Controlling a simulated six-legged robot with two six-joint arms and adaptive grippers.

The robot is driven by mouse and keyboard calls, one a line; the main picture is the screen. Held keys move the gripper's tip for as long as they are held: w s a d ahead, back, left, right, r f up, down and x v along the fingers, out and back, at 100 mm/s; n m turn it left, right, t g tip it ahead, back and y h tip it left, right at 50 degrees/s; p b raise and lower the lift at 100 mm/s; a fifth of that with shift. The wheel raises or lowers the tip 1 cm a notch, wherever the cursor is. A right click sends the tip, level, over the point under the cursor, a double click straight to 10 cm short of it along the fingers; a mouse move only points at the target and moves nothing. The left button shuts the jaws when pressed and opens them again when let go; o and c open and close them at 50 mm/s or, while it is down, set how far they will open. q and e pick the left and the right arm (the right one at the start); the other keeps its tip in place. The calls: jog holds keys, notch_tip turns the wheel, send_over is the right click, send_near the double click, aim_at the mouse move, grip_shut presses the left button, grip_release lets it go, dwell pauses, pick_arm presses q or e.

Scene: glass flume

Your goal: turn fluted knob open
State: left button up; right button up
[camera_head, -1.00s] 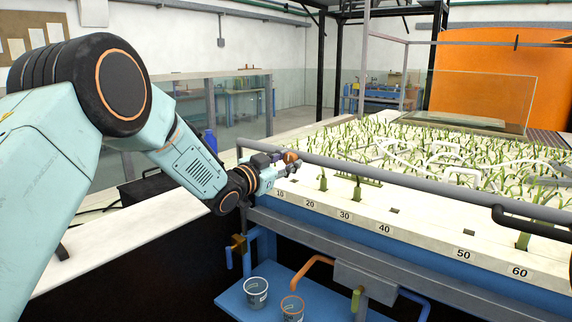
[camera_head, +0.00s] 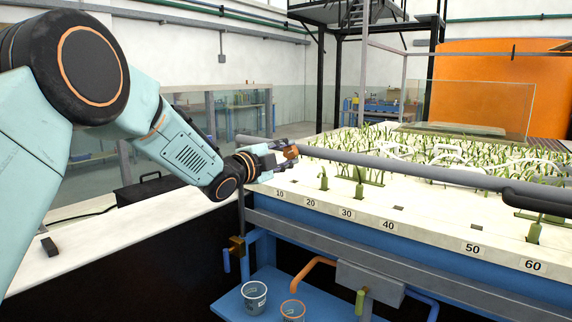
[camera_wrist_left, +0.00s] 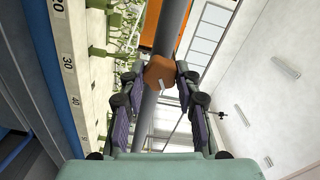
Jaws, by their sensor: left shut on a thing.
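The fluted knob (camera_head: 291,152) is small and orange-brown and sits at the grey rail along the flume's near edge. It also shows in the left wrist view (camera_wrist_left: 158,73), where it is faceted and has a pale mark on its face. My left gripper (camera_head: 281,153) reaches it from the left. In the wrist view my left gripper (camera_wrist_left: 159,69) has its fingertips on either side of the knob, shut on it. The fingers partly cover the knob in the head view. My right gripper is out of view.
The grey rail (camera_head: 400,170) runs along the flume bed above the numbered scale (camera_head: 388,226). Green plants (camera_head: 359,181) stand on the white bed. Two cups (camera_head: 254,294) stand on the blue shelf below. A white bench top (camera_head: 130,232) lies under my left arm.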

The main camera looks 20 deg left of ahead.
pick_arm(q)
jog(key=m+b, duration=0.3)
jog(key=m, duration=0.1)
jog(key=shift+f+b, duration=0.15)
jog(key=shift+b, duration=0.25)
jog(key=shift+m+b, duration=0.95)
jog(key=shift+m, duration=0.05)
jog(key=shift+r, duration=0.2)
jog(key=o, duration=1.1)
jog(key=shift+o, duration=0.2)
jog(key=shift+s+f, duration=0.1)
jog(key=v, duration=1.2)
